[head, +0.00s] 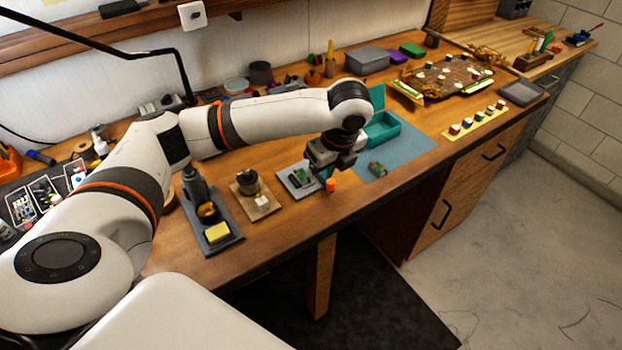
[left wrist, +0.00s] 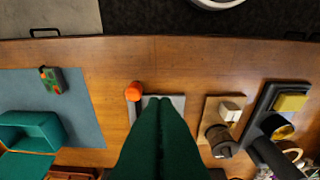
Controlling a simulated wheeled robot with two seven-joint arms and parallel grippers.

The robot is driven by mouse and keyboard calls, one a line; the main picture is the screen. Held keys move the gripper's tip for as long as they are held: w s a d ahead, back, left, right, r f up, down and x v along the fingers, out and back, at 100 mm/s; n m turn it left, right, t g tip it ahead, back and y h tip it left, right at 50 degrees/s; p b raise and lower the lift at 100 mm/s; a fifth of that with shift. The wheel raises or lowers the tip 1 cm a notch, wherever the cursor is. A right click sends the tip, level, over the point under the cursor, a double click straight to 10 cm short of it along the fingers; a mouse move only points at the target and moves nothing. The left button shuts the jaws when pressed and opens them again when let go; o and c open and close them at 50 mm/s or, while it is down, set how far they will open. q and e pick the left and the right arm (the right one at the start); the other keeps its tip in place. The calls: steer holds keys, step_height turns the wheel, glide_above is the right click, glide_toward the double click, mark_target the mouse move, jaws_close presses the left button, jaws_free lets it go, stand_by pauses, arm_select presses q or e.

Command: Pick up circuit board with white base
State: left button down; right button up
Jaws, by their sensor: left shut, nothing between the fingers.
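My left gripper (head: 325,172) hangs over the front part of the workbench, above a grey plate (head: 289,184). In the left wrist view its two long green fingers (left wrist: 160,103) are shut together with nothing between them. In the head view a small green board-like piece (head: 300,178) lies on the grey plate, just left of the gripper; I cannot make out a white base. In the left wrist view the fingers hide most of this plate (left wrist: 180,101) and the piece. Another small green piece (head: 376,169) lies on the blue mat; it also shows in the left wrist view (left wrist: 52,80).
An orange knob-like object (head: 330,185) stands by the plate, close to the gripper. A teal open box (head: 383,131) sits on the blue mat (head: 405,150). A wooden stand (head: 266,210) and a dark tray (head: 222,243) are to the left. The bench front edge is close.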

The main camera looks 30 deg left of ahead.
mark_target(302, 176)
arm_select(q)
steer(key=p+x, duration=0.1)
steer(key=x, duration=0.9)
steer(key=shift+p, duration=0.3)
steer(key=shift+w+a+r+p, duration=0.1)
steer(key=shift+w+a+p, duration=0.2)
steer(key=shift+a, duration=0.3)
steer(key=shift+w+a+r+p, duration=0.15)
steer(key=shift+w+a, duration=0.1)
steer(key=shift+a, duration=0.4)
steer(key=shift+w+a+f, duration=0.15)
steer(key=shift+w+a, duration=0.05)
steer(key=shift+a, duration=0.45)
steer(key=shift+w+a+p, duration=0.3)
steer(key=shift+w+a, duration=0.1)
steer(key=shift+a, duration=0.4)
steer(key=shift+w+a+p, duration=0.25)
steer(key=shift+w+a, duration=0.1)
steer(key=shift+a, duration=0.5)
